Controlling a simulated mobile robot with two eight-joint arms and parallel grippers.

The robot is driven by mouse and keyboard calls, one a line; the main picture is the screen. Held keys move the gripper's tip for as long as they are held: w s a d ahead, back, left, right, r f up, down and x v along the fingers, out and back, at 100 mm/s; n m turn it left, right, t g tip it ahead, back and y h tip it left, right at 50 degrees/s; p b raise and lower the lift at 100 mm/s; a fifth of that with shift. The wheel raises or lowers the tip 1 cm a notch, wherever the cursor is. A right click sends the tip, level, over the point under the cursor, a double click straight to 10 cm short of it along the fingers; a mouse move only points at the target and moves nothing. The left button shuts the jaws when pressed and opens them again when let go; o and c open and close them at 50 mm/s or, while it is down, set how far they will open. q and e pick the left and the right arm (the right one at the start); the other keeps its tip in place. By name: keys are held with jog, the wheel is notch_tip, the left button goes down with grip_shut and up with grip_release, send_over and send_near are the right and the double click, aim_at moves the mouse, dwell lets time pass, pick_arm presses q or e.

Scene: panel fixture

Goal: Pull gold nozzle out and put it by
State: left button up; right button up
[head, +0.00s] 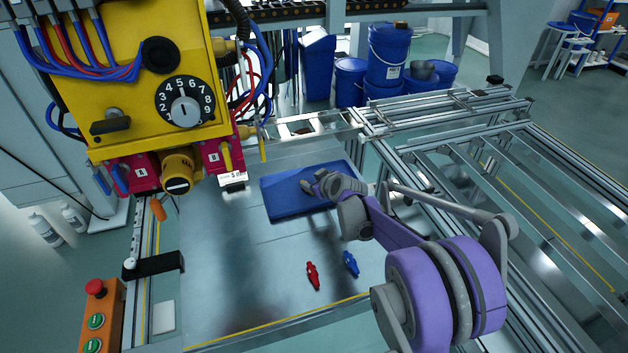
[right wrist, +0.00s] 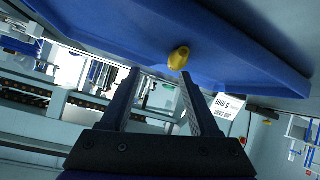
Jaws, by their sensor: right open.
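A small gold nozzle (right wrist: 179,58) shows against the blue tray (right wrist: 120,25) in the right wrist view, just past the fingertips. My right gripper (right wrist: 158,74) is open, with nothing between its fingers. In the head view, my right gripper (head: 312,182) is over the blue tray (head: 283,202), and the nozzle cannot be made out there. A gold round part with a dark face (head: 179,174) sits on the front of the yellow machine head (head: 120,60), between two red blocks. My left gripper is not in view.
A red piece (head: 313,275) and a blue piece (head: 351,264) lie on the metal table (head: 235,265) in front of the tray. Aluminium rails (head: 450,130) stand at right. An orange button box (head: 98,318) is at the front left. The table's left middle is clear.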

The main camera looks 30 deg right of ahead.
jog(key=shift+s, duration=0.1)
jog(key=p+v, duration=0.3)
jog(key=v, duration=0.8)
jog(key=s+a+f+g, duration=0.1)
jog(key=s+a, duration=0.5)
jog(key=s+a+f+g+y, duration=0.1)
jog(key=s+a+g, duration=0.1)
jog(key=s+a, duration=0.4)
jog(key=s+a+f+g+y, duration=0.1)
jog(key=s+a+g, duration=0.1)
jog(key=s+a, duration=0.4)
jog(key=shift+s+a+m, duration=0.15)
jog(key=shift+s+m, duration=0.25)
jog(key=shift+s, duration=0.65)
jog(key=s+a+f+g, duration=0.1)
jog(key=s+f+g, duration=0.15)
jog(key=s, duration=0.55)
pick_arm(q)
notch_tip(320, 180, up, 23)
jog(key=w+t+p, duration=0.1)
jog(key=p, duration=1.6)
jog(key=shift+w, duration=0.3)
pick_arm(e)
notch_tip(320, 180, up, 19)
jog(key=m+t, duration=0.1)
jog(key=shift+w+a+h, duration=0.2)
jog(key=shift+w+h, duration=0.1)
jog(key=shift+w, duration=0.15)
